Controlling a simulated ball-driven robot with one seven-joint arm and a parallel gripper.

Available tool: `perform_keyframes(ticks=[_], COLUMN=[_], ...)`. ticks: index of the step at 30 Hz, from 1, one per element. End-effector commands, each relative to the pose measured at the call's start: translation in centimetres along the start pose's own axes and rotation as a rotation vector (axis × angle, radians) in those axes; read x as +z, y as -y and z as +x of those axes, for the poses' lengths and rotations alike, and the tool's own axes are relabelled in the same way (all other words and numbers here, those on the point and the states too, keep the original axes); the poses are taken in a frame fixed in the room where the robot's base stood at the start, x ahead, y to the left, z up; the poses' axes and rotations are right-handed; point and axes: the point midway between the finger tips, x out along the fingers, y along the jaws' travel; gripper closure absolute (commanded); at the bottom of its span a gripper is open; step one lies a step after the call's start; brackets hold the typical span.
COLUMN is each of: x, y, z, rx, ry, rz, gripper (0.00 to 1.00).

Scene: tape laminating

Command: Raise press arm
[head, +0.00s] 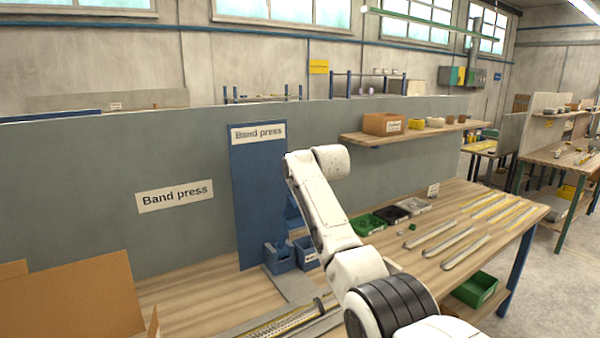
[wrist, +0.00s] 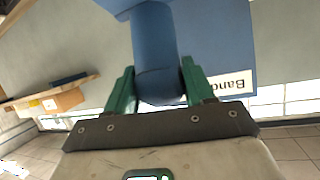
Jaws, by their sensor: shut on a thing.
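The press arm (wrist: 155,45) is a blue cylindrical bar in the wrist view, running up from between the green fingers to a wider blue part at the top. My gripper (wrist: 158,80) is shut on it, one finger on each side. The blue band press (head: 262,190), with a tall labelled back panel, stands against the grey partition in the head view. My white arm covers the gripper and much of the press there. A small blue piece (head: 292,214) shows beside my arm.
Blue bins (head: 279,258) sit at the press's foot. A metal strip track (head: 290,322) lies in front. Green, black and grey trays (head: 367,224) and several long strips (head: 465,251) lie to the right. A shelf (head: 365,138) juts out above.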

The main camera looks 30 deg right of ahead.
Motion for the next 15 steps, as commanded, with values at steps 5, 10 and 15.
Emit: perform_keyframes(ticks=[5, 10, 15], x=[-0.27, -0.22, -0.14], y=[0.35, 0.26, 0.15], z=[-0.06, -0.05, -0.03], rx=[-0.005, -0.004, -0.002], ry=[-0.006, -0.005, -0.004], rz=[-0.002, -0.001, 0.0], gripper=[0.43, 0.27, 0.24])
